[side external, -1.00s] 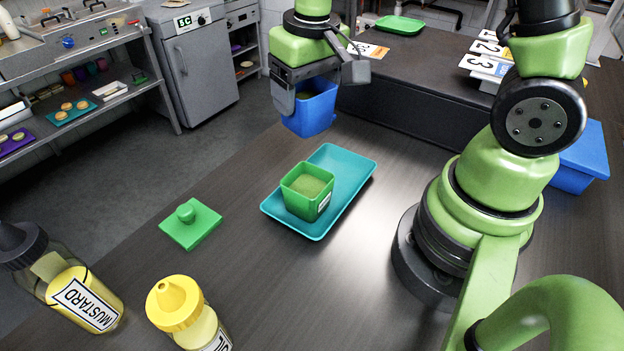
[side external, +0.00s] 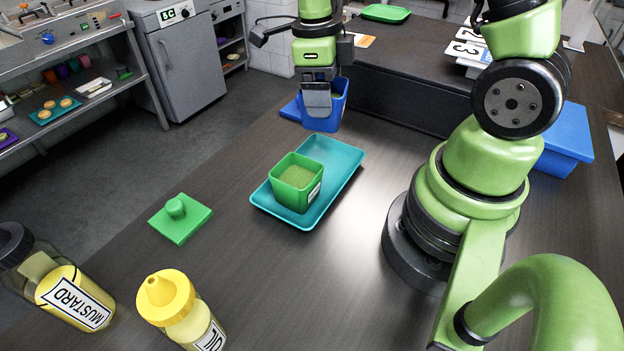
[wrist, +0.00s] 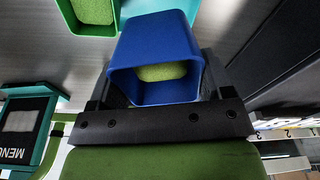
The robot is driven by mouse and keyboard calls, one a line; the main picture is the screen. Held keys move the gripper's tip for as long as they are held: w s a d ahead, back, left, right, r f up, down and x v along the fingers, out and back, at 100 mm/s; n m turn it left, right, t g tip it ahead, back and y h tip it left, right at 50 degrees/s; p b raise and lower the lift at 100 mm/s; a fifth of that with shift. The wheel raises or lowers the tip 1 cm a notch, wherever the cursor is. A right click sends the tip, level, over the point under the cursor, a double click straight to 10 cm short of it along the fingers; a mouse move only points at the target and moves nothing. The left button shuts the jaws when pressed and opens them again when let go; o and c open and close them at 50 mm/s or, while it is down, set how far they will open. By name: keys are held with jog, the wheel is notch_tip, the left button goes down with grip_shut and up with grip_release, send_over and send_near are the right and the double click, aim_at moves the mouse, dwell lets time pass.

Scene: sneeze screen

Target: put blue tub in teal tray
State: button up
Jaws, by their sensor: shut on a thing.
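The blue tub (side external: 325,120) is upright at the far end of the counter, with yellow-green contents inside. My gripper (side external: 318,98) is shut on it, one finger showing against the tub's near side. In the wrist view the blue tub (wrist: 152,48) sits between the jaws (wrist: 160,88). I cannot tell whether its bottom touches the counter. The teal tray (side external: 338,156) lies nearer the camera, apart from the blue tub. A green tub (side external: 297,178) with similar contents stands in the tray's near half; the far half is bare.
A green lid (side external: 180,218) lies left of the tray. A flat blue piece (side external: 291,110) lies beside the blue tub. A blue bin (side external: 565,140) is at right. Counter between tub and tray is clear.

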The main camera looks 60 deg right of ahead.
jog(key=m, duration=0.3)
jog(key=shift+s+d+f, duration=0.15)
jog(key=shift+d, duration=0.1)
jog(key=shift+f, duration=0.35)
jog(key=shift+m, duration=0.3)
notch_tip(320, 180, down, 9)
jog(key=shift+f, duration=0.15)
jog(key=shift+f, duration=0.15)
jog(key=o, duration=0.7)
